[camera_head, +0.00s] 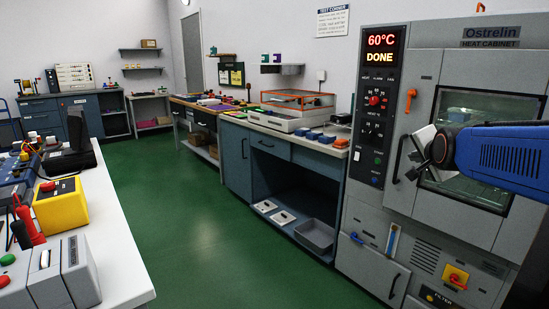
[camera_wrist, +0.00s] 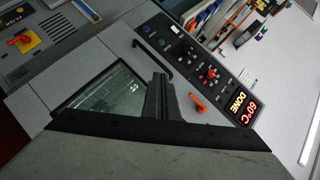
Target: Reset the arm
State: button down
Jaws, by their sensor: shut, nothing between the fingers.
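My arm reaches in from the right edge of the head view. My gripper (camera_head: 418,152) is in front of the grey heat cabinet (camera_head: 377,236), near the left part of its window (camera_head: 476,120). Its fingers are shut with nothing between them; they also show as a dark shape in the wrist view (camera_wrist: 158,92). The cabinet door looks closed, with a dark bar handle (camera_head: 396,160) left of my gripper. An orange latch (camera_head: 410,100) sits above it. The display (camera_head: 380,48) reads 60°C DONE. My arm hides part of the window.
A workbench (camera_head: 251,141) with trays and an open lower shelf stands left of the cabinet. A white table (camera_head: 112,240) at the near left carries a yellow box (camera_head: 62,211) and instruments. The green floor (camera_head: 210,235) between them is clear.

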jog(key=s+a+f+n+g+y, duration=0.1)
jog(key=s+a+f+n+g, duration=0.1)
jog(key=s+a+f+n, duration=0.2)
jog(key=s+a+f+n+g+y, duration=0.1)
jog(key=s+a+f+n+g, duration=0.2)
jog(key=s+f, duration=0.8)
jog(key=s+a+f+n+g+y, duration=0.1)
jog(key=s+a+f+n+g, duration=0.2)
jog(key=s, duration=1.5)
notch_tip(320, 180, down, 4)
jog(key=a+n, duration=0.2)
jog(key=n, duration=0.2)
jog(key=shift+a+f, duration=0.15)
